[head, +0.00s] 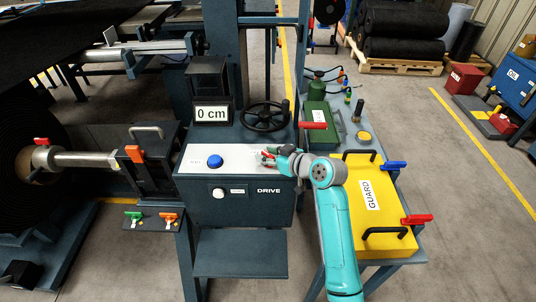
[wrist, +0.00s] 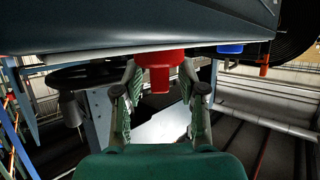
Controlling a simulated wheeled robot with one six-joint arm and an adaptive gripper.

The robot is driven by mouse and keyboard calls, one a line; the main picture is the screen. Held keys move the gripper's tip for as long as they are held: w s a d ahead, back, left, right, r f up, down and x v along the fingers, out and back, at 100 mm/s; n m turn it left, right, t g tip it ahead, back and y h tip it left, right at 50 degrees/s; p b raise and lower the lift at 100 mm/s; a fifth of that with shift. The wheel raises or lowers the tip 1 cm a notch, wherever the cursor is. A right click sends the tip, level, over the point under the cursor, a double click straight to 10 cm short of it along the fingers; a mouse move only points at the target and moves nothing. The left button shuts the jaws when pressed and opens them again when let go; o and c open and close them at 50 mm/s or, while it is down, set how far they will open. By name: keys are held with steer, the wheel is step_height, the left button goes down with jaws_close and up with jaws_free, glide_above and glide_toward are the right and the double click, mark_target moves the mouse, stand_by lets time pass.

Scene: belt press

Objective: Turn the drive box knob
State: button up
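The drive box (head: 255,208), a dark case marked DRIVE, stands in the middle of the head view. A red knob (head: 267,155) sits on its pale top panel at the right, mostly covered by my gripper (head: 272,154). In the wrist view the red knob (wrist: 160,68) shows between the two fingers of my gripper (wrist: 160,90). The fingers are spread, one on each side, with visible gaps to the knob. A blue button (head: 215,161) is on the same panel, left of the knob. A round white control (head: 218,193) is on the box's front.
A black handwheel (head: 266,116) and a display reading 0 cm (head: 212,114) stand behind the panel. A red handle (head: 313,126) is close behind my wrist. A yellow guard (head: 370,205) lies on the bench to the right.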

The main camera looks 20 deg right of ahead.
steer(key=v, duration=1.2)
steer(key=shift+f, duration=0.1)
steer(key=s+a+f+m+t+h, duration=0.1)
steer(key=s+a+f+m+h, duration=0.15)
steer(key=s+f, duration=0.65)
steer(key=s+a+f+m+h, duration=0.1)
steer(key=s+f+m+h, duration=0.25)
steer(key=s+f, duration=0.6)
steer(key=s+r+t, duration=0.1)
steer(key=s+r, duration=0.4)
steer(key=s, duration=0.8)
steer(key=s+a+r+t, duration=0.1)
steer(key=s+r, duration=0.4)
steer(key=s, duration=0.8)
steer(key=shift+a, duration=0.2)
